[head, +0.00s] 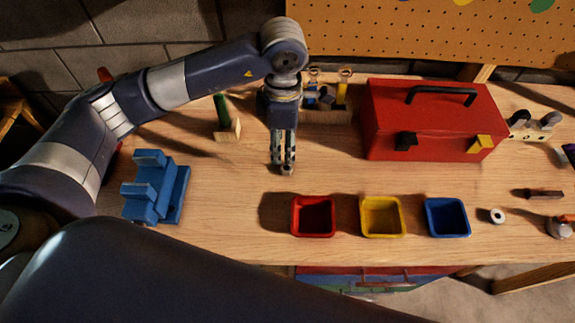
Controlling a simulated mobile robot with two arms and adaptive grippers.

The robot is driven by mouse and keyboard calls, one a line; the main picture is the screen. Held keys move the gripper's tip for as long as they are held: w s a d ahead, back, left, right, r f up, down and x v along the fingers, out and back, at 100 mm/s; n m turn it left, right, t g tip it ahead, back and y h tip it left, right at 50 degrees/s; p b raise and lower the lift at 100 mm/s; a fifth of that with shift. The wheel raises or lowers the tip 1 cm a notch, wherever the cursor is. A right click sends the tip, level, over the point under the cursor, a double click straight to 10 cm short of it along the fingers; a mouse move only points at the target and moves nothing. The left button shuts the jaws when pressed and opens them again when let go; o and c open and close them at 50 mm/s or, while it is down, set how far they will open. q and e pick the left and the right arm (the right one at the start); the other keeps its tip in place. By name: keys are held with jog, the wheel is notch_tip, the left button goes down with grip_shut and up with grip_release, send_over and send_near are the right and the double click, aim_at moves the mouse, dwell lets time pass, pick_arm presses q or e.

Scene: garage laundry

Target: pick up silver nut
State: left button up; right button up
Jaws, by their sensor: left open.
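A small silver-grey piece, which looks like the silver nut (287,170), lies on the wooden workbench right at the tips of my left gripper. My left gripper (284,163) points down over the bench, left of the red toolbox. Its fingers are open, with a narrow gap between them. The fingertips partly cover the nut, and I cannot tell whether they touch it. My right gripper is not in view.
The red toolbox (425,120) stands behind to the right. Red (314,232), yellow (383,232) and blue (447,233) bins line the front edge. A blue vise-like block (150,195) sits left. A pale ring (497,216) lies right. Bench around the gripper is mostly clear.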

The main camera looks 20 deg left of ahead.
aim_at(285, 168)
pick_arm(q)
notch_tip(285, 168, down, 3)
jog(key=shift+s+f+p, duration=0.1)
jog(key=shift+f+p, duration=0.1)
jog(key=shift+p, duration=0.15)
jog(key=shift+f+p, duration=0.5)
jog(key=shift+f, duration=0.05)
notch_tip(285, 168, down, 4)
jog(key=shift+r+p, duration=0.25)
jog(key=shift+p, duration=0.65)
jog(key=shift+f, duration=0.5)
jog(key=shift+c, duration=0.2)
grip_shut()
